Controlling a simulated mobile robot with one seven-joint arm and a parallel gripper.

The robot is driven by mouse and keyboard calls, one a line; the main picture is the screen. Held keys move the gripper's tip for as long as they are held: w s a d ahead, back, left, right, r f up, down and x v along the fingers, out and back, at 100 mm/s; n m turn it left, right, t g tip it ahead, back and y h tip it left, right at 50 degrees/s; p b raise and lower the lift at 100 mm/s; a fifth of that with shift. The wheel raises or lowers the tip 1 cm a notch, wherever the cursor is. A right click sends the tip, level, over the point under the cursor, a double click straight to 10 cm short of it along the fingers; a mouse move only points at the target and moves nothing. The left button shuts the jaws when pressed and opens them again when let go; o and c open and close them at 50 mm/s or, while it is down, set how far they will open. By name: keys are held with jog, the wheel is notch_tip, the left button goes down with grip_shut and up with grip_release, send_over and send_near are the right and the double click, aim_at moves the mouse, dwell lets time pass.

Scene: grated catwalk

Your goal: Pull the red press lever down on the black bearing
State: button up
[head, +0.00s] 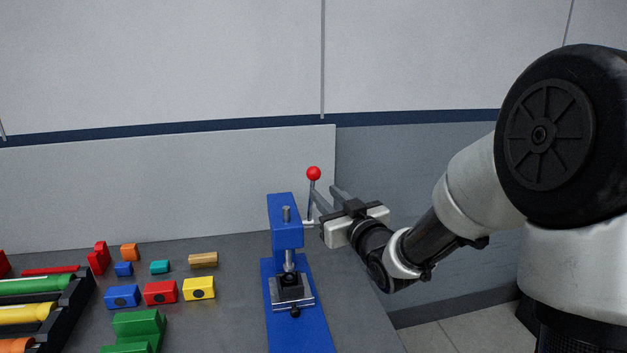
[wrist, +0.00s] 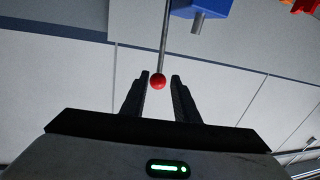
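A blue press (head: 285,215) stands on the bench with its lever (head: 309,205) upright, topped by a red ball knob (head: 314,173). The black bearing (head: 290,280) appears to sit in the grey holder under the press ram (head: 289,258). My gripper (head: 323,190) is open, just right of and slightly below the knob in the head view. In the wrist view the knob (wrist: 158,81) shows in the gap between my fingertips (wrist: 160,77), with gaps on both sides. Its exact depth relative to the fingertips is unclear. The bearing is not in the wrist view.
Several coloured blocks, such as a yellow one (head: 199,288), lie on the grey bench left of the press. A black rack (head: 68,310) with coloured cylinders is at the far left. A pale panel (head: 170,190) stands behind the bench.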

aim_at(314, 182)
jog(key=p+x, duration=0.1)
jog(key=x, duration=0.8)
jog(key=shift+d, duration=0.1)
grip_shut()
jog(key=shift+r, duration=0.1)
